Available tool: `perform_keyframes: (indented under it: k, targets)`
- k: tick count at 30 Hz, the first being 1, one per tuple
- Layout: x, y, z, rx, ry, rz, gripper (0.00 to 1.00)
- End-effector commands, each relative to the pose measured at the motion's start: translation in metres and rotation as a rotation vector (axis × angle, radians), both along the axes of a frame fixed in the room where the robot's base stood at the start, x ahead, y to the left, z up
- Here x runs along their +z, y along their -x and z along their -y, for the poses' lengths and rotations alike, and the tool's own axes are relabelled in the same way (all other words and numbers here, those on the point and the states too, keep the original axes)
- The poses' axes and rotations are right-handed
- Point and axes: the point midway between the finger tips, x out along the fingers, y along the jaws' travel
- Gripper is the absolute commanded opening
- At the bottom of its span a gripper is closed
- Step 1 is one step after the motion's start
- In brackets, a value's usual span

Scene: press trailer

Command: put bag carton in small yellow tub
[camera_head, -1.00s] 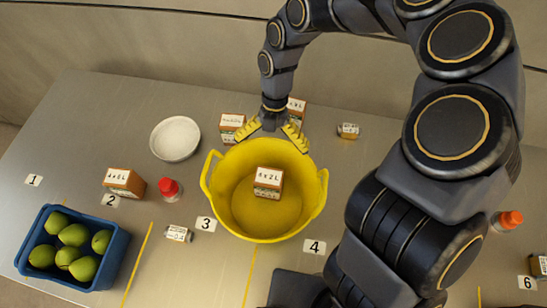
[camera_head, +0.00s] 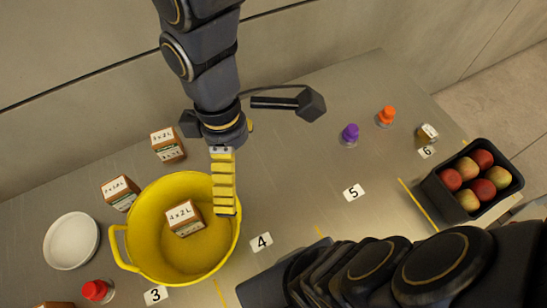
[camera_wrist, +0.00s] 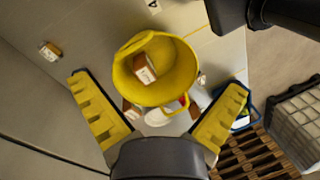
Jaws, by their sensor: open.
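The yellow tub (camera_head: 133,262) stands on the steel table at the lower left of the head view. A brown and white carton (camera_head: 185,217) is inside it, apart from my gripper. In the wrist view the tub (camera_wrist: 178,84) is at the centre with the carton (camera_wrist: 145,70) in it. My gripper (camera_head: 225,212) is open and empty, its yellow fingers lined up one behind the other over the tub's right rim in the head view. The wrist view shows the fingers spread wide on both sides of the tub. Their height above the rim is hard to tell.
Two more cartons stand behind the tub, one (camera_head: 120,193) close to it and one (camera_head: 167,145) farther back. A white bowl (camera_head: 72,240) and a red-capped bottle (camera_head: 98,291) are at left. Purple-capped (camera_head: 350,133) and orange-capped (camera_head: 387,116) bottles and a black fruit crate (camera_head: 430,190) are at right.

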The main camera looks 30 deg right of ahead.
Motion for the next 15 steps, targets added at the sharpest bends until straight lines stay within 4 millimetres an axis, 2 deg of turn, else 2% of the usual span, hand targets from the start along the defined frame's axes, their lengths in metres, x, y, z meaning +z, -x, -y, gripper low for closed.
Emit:
perform_keyframes:
  k: [1,3,6,10,15]
  targets:
    - [0.003,0.013,0.013,-0.198,0.044,0.011,1.00]
    - [0.005,0.029,0.024,-0.458,0.092,0.020,1.00]
    - [0.005,0.047,0.034,-0.744,0.139,0.023,1.00]
    - [0.004,0.058,0.040,-0.944,0.170,0.023,1.00]
    - [0.004,0.060,0.041,-0.992,0.176,0.023,1.00]
